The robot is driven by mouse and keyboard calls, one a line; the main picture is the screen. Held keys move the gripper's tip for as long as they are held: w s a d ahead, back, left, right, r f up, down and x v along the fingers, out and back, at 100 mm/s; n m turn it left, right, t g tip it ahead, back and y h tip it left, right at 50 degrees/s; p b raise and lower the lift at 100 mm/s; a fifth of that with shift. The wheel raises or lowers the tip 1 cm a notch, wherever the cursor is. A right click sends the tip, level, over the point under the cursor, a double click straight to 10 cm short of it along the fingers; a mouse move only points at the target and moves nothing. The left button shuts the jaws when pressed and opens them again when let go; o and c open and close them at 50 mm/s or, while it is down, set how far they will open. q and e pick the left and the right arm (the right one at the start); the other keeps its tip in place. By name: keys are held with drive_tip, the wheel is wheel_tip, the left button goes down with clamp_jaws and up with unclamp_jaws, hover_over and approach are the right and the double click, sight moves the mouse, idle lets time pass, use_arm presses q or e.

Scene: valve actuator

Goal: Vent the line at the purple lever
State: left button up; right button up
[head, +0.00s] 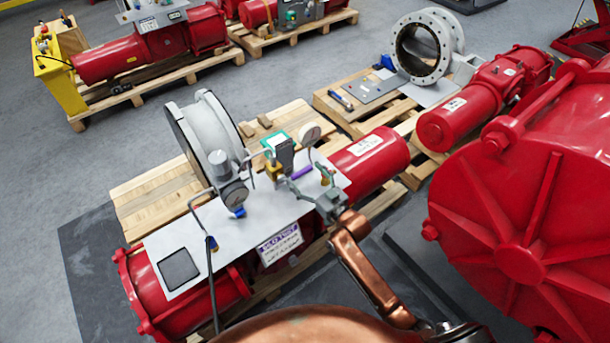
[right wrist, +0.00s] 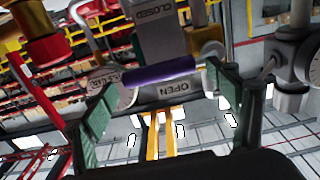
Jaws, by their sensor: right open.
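The purple lever (head: 301,172) is a short handle on the valve's control block, above the white panel of the nearest red actuator. In the right wrist view the purple lever (right wrist: 160,76) lies across the space between the two green finger pads of my right gripper (right wrist: 158,98). That gripper is open, with a pad near each end of the lever; I cannot tell whether either touches it. In the head view my right gripper (head: 305,190) comes up from below to the lever and is small. My left gripper is not in view.
A pressure gauge (head: 235,194) and thin pipes stand left of the lever; another round gauge (head: 309,134) is just behind it. A plate lettered OPEN and CLOSED (right wrist: 160,50) shows behind the lever. A large red housing (head: 525,230) fills the right side.

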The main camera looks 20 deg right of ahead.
drive_tip(key=c, duration=1.7)
